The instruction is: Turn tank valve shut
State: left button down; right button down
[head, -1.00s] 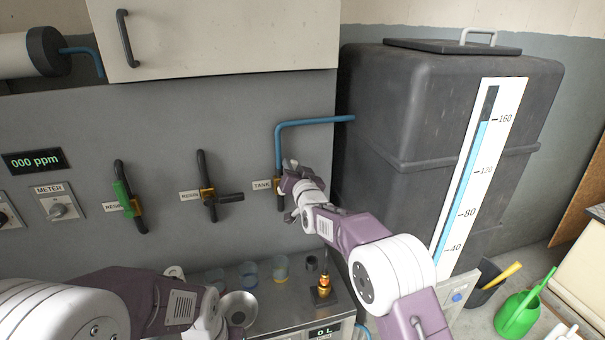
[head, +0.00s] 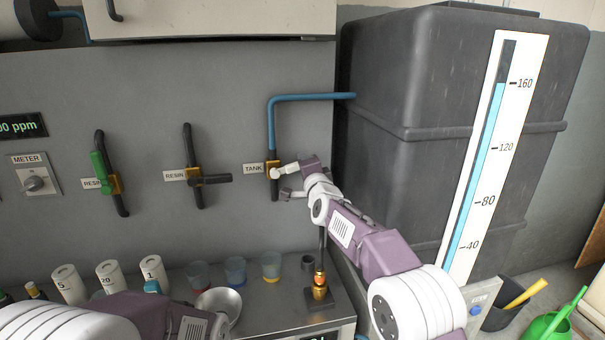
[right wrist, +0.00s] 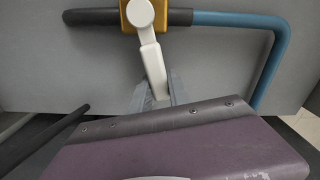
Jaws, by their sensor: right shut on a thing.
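The tank valve (head: 273,168) is a brass body on the blue pipe, beside the TANK label (head: 253,169) on the grey wall panel. Its white lever points right in the head view, roughly across the upright pipe. In the right wrist view the white lever (right wrist: 150,58) runs from the brass body (right wrist: 172,17) down between my fingers, at a slight slant. My right gripper (right wrist: 156,98) is shut on the lever's outer end; it also shows in the head view (head: 296,181). My left arm lies at the lower left, and its gripper does not show.
Two other valves, green-handled (head: 100,172) and black-handled (head: 210,180), are on the panel to the left. A counter below holds cups, a metal bowl (head: 218,303) and a brass fitting (head: 319,284). The big dark tank (head: 400,90) stands close on the right.

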jog(key=shift+d+f+m+b, duration=0.15)
jog(key=shift+f+m+b, duration=1.05)
jog(key=shift+m+b, duration=0.3)
jog(key=c, duration=1.2)
grip_release()
jog(key=shift+c, duration=0.2)
jog(key=b+v, duration=0.5)
jog(key=v, duration=0.4)
